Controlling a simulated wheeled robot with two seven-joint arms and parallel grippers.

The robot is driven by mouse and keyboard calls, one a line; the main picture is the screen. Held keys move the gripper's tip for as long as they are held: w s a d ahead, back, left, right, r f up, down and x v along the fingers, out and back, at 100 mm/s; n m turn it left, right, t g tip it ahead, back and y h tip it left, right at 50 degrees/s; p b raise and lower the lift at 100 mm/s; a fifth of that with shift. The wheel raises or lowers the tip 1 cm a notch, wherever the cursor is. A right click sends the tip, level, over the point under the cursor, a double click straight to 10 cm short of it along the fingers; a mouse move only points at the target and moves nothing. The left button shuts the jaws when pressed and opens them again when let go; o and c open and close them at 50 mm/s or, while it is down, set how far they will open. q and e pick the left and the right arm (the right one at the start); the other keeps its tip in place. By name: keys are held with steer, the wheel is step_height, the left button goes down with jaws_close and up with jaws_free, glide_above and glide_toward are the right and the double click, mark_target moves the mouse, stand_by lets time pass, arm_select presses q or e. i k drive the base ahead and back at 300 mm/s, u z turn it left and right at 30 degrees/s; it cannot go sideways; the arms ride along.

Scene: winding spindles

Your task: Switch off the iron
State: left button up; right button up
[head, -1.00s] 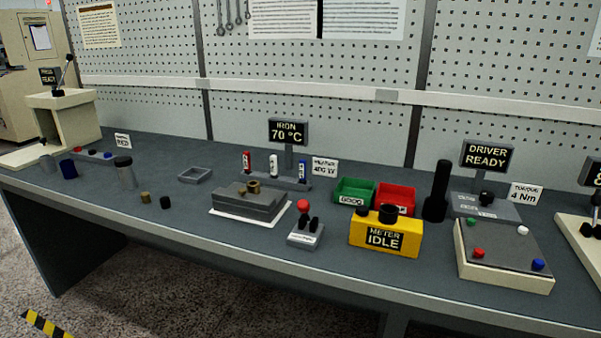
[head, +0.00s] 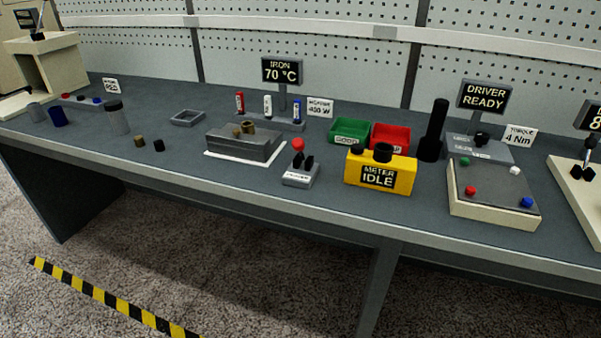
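The iron station's display (head: 282,71) reads "IRON 70 °C" and stands on a post at the back of the bench. Its grey base (head: 272,123) carries a red tool (head: 240,102), a white one (head: 268,106) and a blue one (head: 297,111), all upright. A label (head: 320,107) to the right seems to read 400 W; its small print is unclear. In front is a small grey box (head: 300,176) with a red knob (head: 298,145) and two black posts. I cannot tell which part is the iron's switch. Neither gripper is in view.
A grey block fixture (head: 244,145) sits on a white plate. Green (head: 348,131) and red (head: 391,138) bins and a yellow meter (head: 380,173) reading IDLE stand to the right. A driver station (head: 484,97) reads READY. Small cylinders stand at left.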

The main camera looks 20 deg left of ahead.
mark_target(298, 145)
steer(key=u, duration=0.85)
steer(key=i, duration=0.35)
steer(key=z, duration=0.8)
